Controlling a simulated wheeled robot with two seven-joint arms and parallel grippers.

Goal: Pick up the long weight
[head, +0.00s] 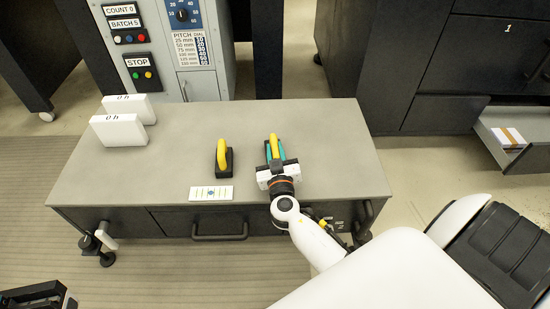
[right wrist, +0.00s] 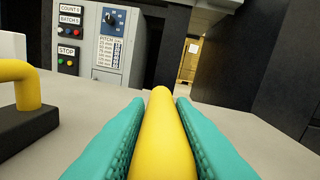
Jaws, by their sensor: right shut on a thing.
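Two weights with yellow handles and black bases are on the grey table top. My right gripper (head: 275,153) is shut on the yellow handle of the right-hand weight (head: 274,140). In the right wrist view its teal fingers press on both sides of that handle (right wrist: 161,135). Most of this weight's base is hidden by the gripper, so I cannot tell whether it is clear of the table. The other weight (head: 223,158) stands just to the left, apart from the gripper; its handle (right wrist: 25,75) also shows in the right wrist view. My left gripper is not in view.
A white card with marks (head: 211,193) lies near the front edge of the table (head: 330,150). A control cabinet (head: 190,50) is behind the table. The table's right side is clear.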

